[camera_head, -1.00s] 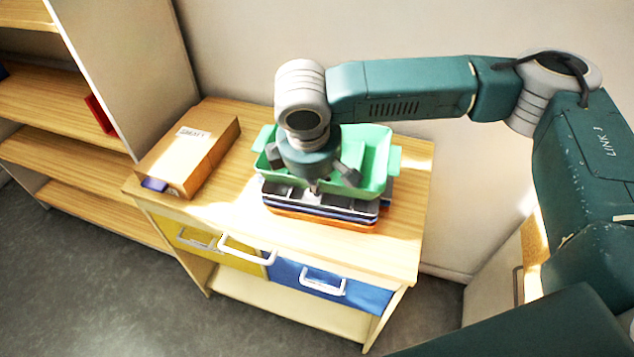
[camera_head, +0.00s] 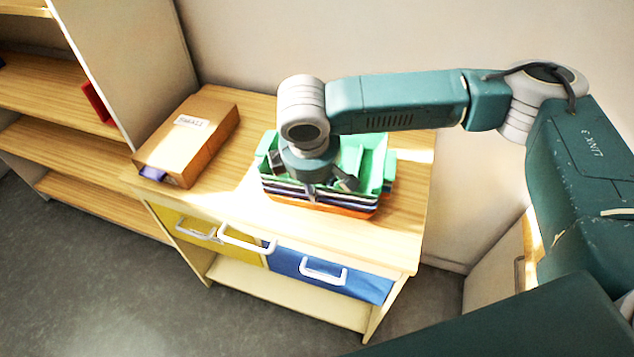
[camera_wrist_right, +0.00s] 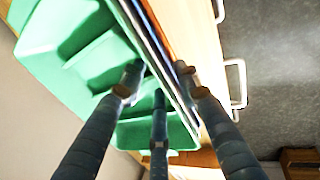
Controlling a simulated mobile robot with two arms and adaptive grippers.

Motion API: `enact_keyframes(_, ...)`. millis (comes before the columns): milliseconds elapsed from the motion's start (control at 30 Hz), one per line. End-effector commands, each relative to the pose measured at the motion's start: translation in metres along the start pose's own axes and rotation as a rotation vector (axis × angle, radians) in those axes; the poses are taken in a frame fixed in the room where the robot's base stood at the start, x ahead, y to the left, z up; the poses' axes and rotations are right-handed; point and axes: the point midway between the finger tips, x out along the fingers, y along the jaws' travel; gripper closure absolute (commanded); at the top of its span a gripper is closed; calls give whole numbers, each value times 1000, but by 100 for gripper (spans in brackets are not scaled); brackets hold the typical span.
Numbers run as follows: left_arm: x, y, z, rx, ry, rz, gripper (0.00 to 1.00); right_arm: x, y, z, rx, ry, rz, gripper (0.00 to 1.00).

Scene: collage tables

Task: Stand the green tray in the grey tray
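The green tray (camera_head: 377,165) sits low on the stack of trays on the table, upright and about level. The grey tray is mostly hidden beneath it; dark and pale rims and an orange tray (camera_head: 345,211) show below. My right gripper (camera_head: 312,188) is at the front wall of the green tray, pointing down. In the right wrist view its fingers (camera_wrist_right: 158,80) stand apart on both sides of the rim of the green tray (camera_wrist_right: 85,60), with a gap beside the wall. My left gripper is out of view.
A cardboard box (camera_head: 190,140) lies at the table's left, with a blue item (camera_head: 152,174) at its front. The wooden table (camera_head: 400,235) has bare room in front and to the right. Yellow (camera_head: 180,222) and blue (camera_head: 350,283) drawers are below. A shelf (camera_head: 60,100) stands left.

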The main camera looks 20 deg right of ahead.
Motion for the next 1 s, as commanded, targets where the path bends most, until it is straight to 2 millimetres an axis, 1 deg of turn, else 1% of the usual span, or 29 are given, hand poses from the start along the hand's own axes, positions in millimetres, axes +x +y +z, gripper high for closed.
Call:
enact_keyframes(233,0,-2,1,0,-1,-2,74,-1,0,0,0,0,-1,67)
enact_keyframes(367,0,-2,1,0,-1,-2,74,-11,0,-1,0,1,1,67)
enact_keyframes(467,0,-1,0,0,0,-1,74,-28,0,-1,-1,3,0,67)
enact_keyframes(700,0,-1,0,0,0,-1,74,-80,1,-2,-1,3,1,67)
enact_keyframes(800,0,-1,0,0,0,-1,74,-97,1,-1,-2,2,0,67)
enact_keyframes(900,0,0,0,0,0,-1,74,-110,1,-1,0,1,1,67)
enact_keyframes(1000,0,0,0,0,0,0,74,-117,1,-1,0,1,-2,67)
